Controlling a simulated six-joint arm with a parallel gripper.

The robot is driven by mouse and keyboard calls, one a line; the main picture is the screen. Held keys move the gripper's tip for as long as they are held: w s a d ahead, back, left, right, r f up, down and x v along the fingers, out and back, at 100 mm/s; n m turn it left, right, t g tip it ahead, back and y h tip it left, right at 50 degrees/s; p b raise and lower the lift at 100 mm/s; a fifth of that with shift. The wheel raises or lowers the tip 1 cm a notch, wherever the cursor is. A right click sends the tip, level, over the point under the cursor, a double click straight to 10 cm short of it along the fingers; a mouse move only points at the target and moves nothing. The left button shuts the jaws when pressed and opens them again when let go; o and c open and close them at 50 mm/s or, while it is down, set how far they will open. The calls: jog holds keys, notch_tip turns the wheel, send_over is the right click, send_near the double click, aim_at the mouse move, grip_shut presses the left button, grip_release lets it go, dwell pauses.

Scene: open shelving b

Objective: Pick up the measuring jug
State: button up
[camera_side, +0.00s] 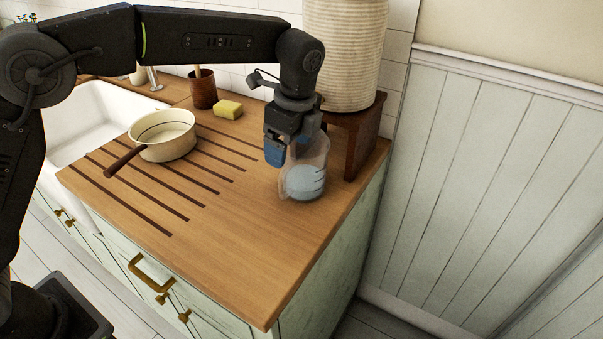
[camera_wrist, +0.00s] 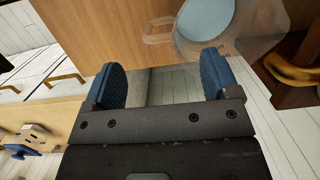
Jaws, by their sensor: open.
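The measuring jug (camera_side: 306,172) is clear, with pale blue liquid in it. It stands upright on the wooden countertop (camera_side: 235,240), near its right edge. My gripper (camera_side: 276,154) has blue fingers and is at the jug's left side, partly overlapping it in the side view. In the wrist view, the jug (camera_wrist: 208,24) is at the top, beyond the fingertips, with its clear handle (camera_wrist: 157,30) pointing left. My gripper (camera_wrist: 162,76) is open there, with nothing between its fingers. Whether a finger touches the jug is unclear.
A dark wooden stand (camera_side: 362,135) bearing a ribbed cream vessel (camera_side: 345,50) is close behind the jug. A cream saucepan (camera_side: 163,140), a yellow sponge (camera_side: 228,109) and a brown pot (camera_side: 203,92) are to the left. The countertop's front part is clear.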

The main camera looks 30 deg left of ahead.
aim_at(286, 168)
jog(key=shift+s+a+f, duration=0.1)
jog(key=shift+a+f, duration=0.05)
jog(key=shift+f, duration=1.15)
jog(key=shift+w+a+f, duration=0.1)
jog(key=shift+a+f, duration=0.1)
jog(key=shift+f, duration=1.05)
jog(key=shift+s+a+f, duration=0.1)
jog(key=shift+a+f, duration=0.05)
jog(key=shift+f, duration=1.15)
jog(key=shift+r, duration=0.1)
jog(key=c, duration=1.5)
jog(key=shift+r, duration=0.25)
jog(key=shift+r, duration=1.5)
jog(key=shift+s+r, duration=0.1)
jog(key=shift+s, duration=0.2)
jog(key=s, duration=1.7)
jog(key=w+a+n+g+h, duration=0.1)
jog(key=w+a+n, duration=0.2)
jog(key=w+n, duration=0.35)
jog(key=w+a+n, duration=0.3)
jog(key=w+n, duration=0.1)
jog(key=w, duration=0.5)
jog(key=w+a+f+n+h, duration=0.1)
jog(key=w+a+f+n, duration=0.1)
jog(key=w+a+n, duration=0.8)
jog(key=a, duration=0.3)
jog(key=shift+w+a+g, duration=0.3)
